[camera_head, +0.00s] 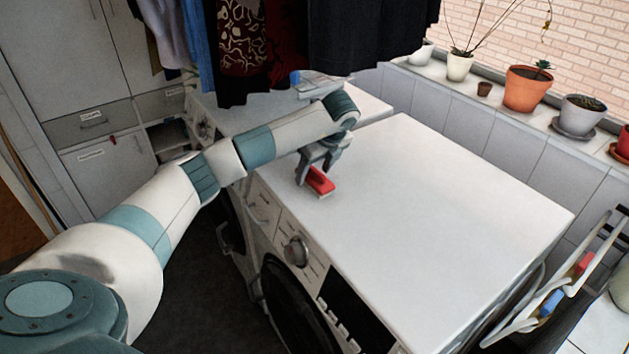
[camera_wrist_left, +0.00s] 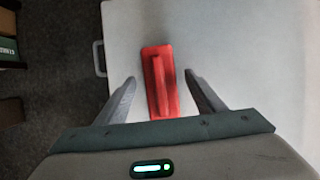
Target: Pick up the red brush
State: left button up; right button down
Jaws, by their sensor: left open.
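The red brush (camera_head: 321,183) lies on the white top of the washing machine, near its left front corner. In the left wrist view the red brush (camera_wrist_left: 161,80) lies lengthwise, with a raised ridge handle along its middle. My left gripper (camera_head: 311,176) is directly over the brush in the head view and hides part of it. In the left wrist view my left gripper (camera_wrist_left: 160,82) is open, with one finger on each side of the brush and a gap on both sides. My right gripper is not in view.
The washing machine top (camera_head: 440,190) is bare around the brush. Dark clothes (camera_head: 270,45) hang behind. Potted plants (camera_head: 526,87) line the ledge at the right. A white rack (camera_head: 560,285) with coloured items stands at the lower right.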

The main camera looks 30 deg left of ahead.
pick_arm(q)
jog(key=shift+f, duration=0.15)
dwell(0.3)
jog(key=shift+c, duration=0.2)
jog(key=c, duration=1.2)
jog(key=shift+o, duration=0.2)
jog(key=shift+r+p, duration=0.35)
jog(key=shift+r, duration=0.05)
jog(key=shift+r+b, duration=0.45)
jog(key=shift+b, duration=0.6)
jog(key=s+a+b, duration=0.3)
jog(key=s, duration=0.5)
jog(key=s+a+b, duration=0.3)
jog(key=s+a, duration=0.1)
jog(key=s, duration=0.4)
jog(key=shift+s+r, duration=0.15)
jog(key=shift+s, duration=0.15)
